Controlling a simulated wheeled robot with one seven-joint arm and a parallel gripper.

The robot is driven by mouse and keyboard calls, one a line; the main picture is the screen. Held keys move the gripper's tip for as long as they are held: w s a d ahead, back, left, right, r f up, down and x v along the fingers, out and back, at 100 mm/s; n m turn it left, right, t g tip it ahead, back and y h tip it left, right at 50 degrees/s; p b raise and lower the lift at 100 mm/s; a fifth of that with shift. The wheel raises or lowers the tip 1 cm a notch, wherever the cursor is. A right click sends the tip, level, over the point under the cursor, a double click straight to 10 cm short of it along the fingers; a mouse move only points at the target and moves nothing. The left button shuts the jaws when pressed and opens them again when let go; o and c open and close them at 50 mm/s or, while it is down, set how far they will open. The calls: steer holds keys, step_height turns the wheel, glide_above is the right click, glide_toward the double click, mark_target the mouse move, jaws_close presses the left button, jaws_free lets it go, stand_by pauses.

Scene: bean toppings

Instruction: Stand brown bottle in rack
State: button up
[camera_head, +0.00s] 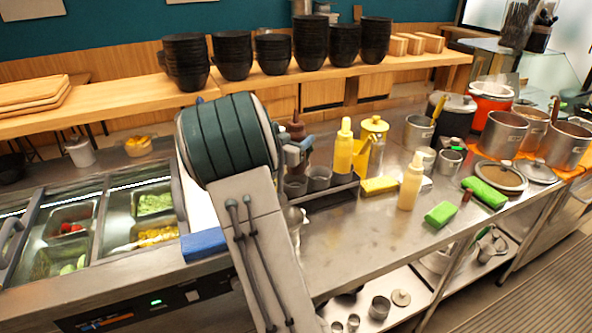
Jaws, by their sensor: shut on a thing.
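The brown bottle (296,129) is upright just right of my large arm joint, its nozzle pointing up. My gripper (299,150), mostly hidden behind my arm, is shut on the bottle's body. A yellow bottle (343,147) stands upright at the rack's right end.
A yellow canister (374,135) stands behind. Black bowl stacks (311,42) line the back shelf. Topping bins (155,203) are at left. The counter's front middle is clear.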

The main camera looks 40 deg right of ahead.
step_height(320, 180, down, 6)
steer(key=shift+f, duration=0.1)
steer(key=o, duration=0.7)
steer(key=b+v, duration=0.1)
steer(key=v, duration=0.6)
steer(key=shift+s+a, duration=0.1)
steer(key=shift+a, duration=0.15)
